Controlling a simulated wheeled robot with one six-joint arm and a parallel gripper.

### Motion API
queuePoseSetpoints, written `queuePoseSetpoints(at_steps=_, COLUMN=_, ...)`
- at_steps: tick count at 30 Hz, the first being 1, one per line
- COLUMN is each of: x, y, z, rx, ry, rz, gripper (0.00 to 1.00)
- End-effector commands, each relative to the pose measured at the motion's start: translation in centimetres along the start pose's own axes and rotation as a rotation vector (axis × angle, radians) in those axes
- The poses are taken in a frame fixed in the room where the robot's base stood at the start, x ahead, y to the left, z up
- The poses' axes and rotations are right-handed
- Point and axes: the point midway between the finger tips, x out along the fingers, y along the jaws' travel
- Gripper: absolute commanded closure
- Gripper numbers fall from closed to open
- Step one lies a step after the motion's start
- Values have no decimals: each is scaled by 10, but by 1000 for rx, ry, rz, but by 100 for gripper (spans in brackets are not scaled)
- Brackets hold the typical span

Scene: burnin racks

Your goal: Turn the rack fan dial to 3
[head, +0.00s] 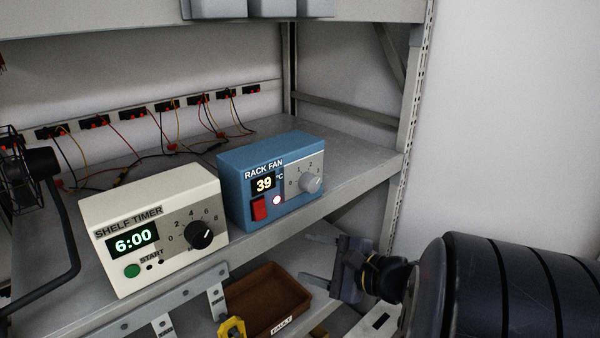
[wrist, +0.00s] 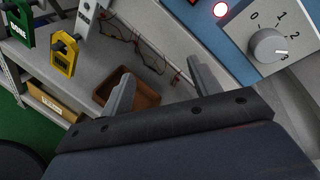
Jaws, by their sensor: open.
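The blue rack fan box (head: 240,160) stands on the shelf, with a lit display reading 39 °C, a red switch (head: 260,208) and a glowing lamp (head: 276,200). Its grey dial (head: 311,182) is on the right of its front, with marks 0 to 3 around it. In the wrist view the dial (wrist: 268,46) is at the upper right; a pale mark on its lower right edge appears to lie towards 3. My gripper (head: 305,258) is open and empty, below and in front of the box, apart from the dial. Its two fingers (wrist: 160,70) also show in the wrist view.
A cream shelf timer (head: 155,225) reading 6:00 stands left of the box. A brown tray (head: 268,300) and a yellow tag (head: 232,327) are below the shelf edge. A black fan (head: 18,175) and wired boards (head: 165,105) are behind. A rack post (head: 408,130) stands at right.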

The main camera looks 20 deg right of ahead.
Motion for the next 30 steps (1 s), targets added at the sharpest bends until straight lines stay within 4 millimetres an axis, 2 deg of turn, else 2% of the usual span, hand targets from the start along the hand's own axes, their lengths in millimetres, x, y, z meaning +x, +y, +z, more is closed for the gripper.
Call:
queuePoseSetpoints(at_steps=1, x=-15, y=-36, z=0, rx=42, ry=18, rz=-88, gripper=41)
queuePoseSetpoints(at_steps=3, x=-30, y=-64, z=-5, rx=84, ry=30, rz=-191, gripper=41)
queuePoseSetpoints(at_steps=7, x=-50, y=-96, z=-14, rx=128, ry=46, rz=-316, gripper=41)
queuePoseSetpoints(at_steps=10, x=-55, y=-105, z=-17, rx=139, ry=48, rz=-356, gripper=41)
queuePoseSetpoints(at_steps=14, x=-49, y=-108, z=-19, rx=141, ry=47, rz=-362, gripper=41)
queuePoseSetpoints(at_steps=30, x=25, y=-134, z=-23, rx=141, ry=46, rz=-356, gripper=41)
